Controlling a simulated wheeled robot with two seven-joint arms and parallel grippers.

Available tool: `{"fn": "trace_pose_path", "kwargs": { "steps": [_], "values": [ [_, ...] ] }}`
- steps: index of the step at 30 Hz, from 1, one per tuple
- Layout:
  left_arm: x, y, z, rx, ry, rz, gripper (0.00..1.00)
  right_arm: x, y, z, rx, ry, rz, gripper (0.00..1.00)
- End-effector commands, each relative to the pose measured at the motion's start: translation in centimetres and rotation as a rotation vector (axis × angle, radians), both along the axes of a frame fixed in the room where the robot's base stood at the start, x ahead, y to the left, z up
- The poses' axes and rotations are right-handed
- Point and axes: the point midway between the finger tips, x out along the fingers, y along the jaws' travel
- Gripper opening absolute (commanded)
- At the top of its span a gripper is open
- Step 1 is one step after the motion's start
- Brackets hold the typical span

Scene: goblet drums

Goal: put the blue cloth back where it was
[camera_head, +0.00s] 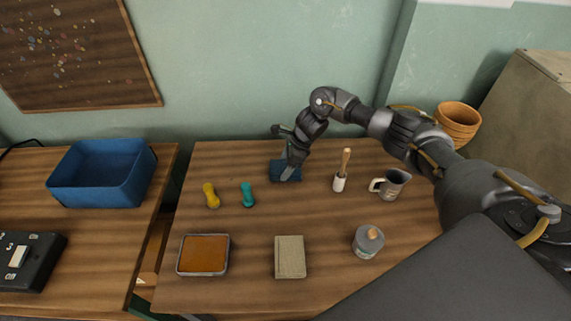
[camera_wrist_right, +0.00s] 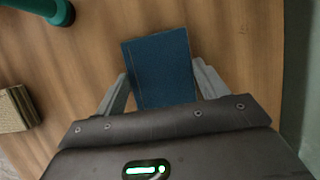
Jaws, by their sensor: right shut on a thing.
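The blue cloth (camera_head: 279,176) is a flat dark-blue rectangle at the back middle of the wooden table (camera_head: 330,215). It also shows in the right wrist view (camera_wrist_right: 160,65), between the two grey fingers. My right gripper (camera_head: 291,172) points down and is shut on the cloth, covering part of it in the head view. I cannot tell whether the cloth touches the table or is just above it. My left gripper is not in view.
A yellow (camera_head: 211,195) and a teal (camera_head: 248,195) waisted piece stand left of the cloth. A brush (camera_head: 341,173) and mug (camera_head: 393,184) stand right. A blue bin (camera_head: 100,190) stands left.

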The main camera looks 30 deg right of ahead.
Motion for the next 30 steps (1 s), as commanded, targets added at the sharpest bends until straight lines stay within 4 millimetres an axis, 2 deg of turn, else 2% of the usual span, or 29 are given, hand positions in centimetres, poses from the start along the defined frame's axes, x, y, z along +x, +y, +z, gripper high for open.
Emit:
{"fn": "trace_pose_path", "kwargs": {
  "steps": [1,6,14,18,20,30],
  "values": [
    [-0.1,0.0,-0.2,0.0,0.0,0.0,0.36,0.0,0.0,-0.2,0.0,0.0,0.0,0.73],
    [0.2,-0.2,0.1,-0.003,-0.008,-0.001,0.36,0.0,0.0,-0.1,0.0,0.0,0.0,0.94],
    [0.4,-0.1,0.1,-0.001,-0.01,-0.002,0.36,0.0,0.0,0.0,0.0,0.0,0.0,0.94],
    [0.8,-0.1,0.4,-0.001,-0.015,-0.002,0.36,0.0,-0.2,0.7,-0.001,-0.001,0.001,0.94],
    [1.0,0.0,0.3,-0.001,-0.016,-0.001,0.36,-0.2,-0.6,1.5,0.0,-0.002,0.0,0.94],
    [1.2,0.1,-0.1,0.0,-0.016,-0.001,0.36,-1.4,-3.1,8.1,0.0,-0.004,0.001,0.94]
  ]
}}
